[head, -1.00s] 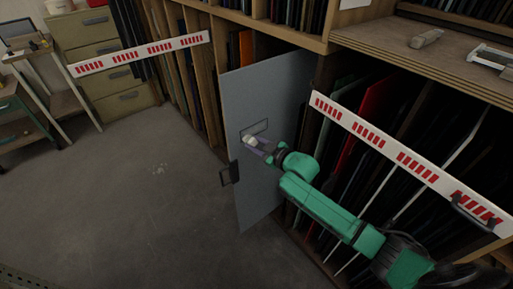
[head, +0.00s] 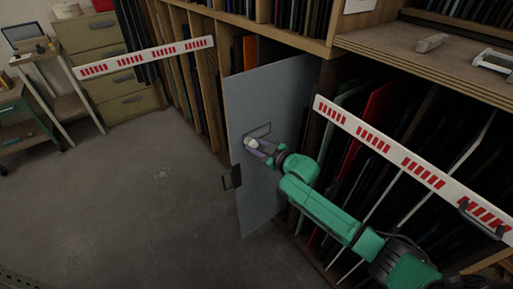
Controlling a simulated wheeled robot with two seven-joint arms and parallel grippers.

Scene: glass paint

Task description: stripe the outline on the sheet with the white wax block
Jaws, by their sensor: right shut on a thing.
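The sheet (head: 262,195) is a large blue-grey panel standing upright in the middle of the head view, in front of the racks. A small dark rectangular outline (head: 264,127) is on its upper part. My right gripper (head: 258,148) is shut on the white wax block (head: 250,143). The block is at the lower left of the outline, at or very near the sheet's face; I cannot tell whether it touches. The interior of the outline looks slightly pale, but marks are too small to tell. My left gripper is not in view.
A dark handle (head: 231,177) is on the sheet's left edge. White bars with red stripes cross the racks at left (head: 145,57) and right (head: 390,155). A wooden shelf (head: 465,70) holds small tools at upper right. The floor (head: 130,200) at left is clear.

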